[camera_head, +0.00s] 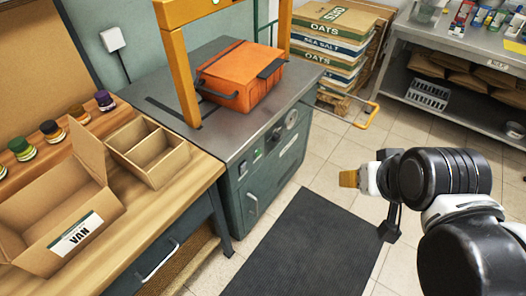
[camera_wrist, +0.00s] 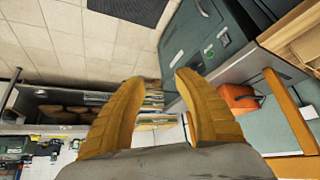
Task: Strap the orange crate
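The orange crate (camera_head: 242,76) sits on the grey metal top of the strapping machine (camera_head: 225,131), beside and partly behind the near post of its yellow arch (camera_head: 176,75). A dark handle shows on the crate's left side and a dark patch on its right. No strap is visible around it.
A yellow-orange handle bar (camera_head: 368,116) juts from the machine's right side. A wooden bench at left holds an open VAN box (camera_head: 75,238), a divided carton (camera_head: 150,150) and several small jars. Stacked sacks (camera_head: 330,45) and a metal shelf stand behind. A dark mat (camera_head: 305,245) covers clear floor.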

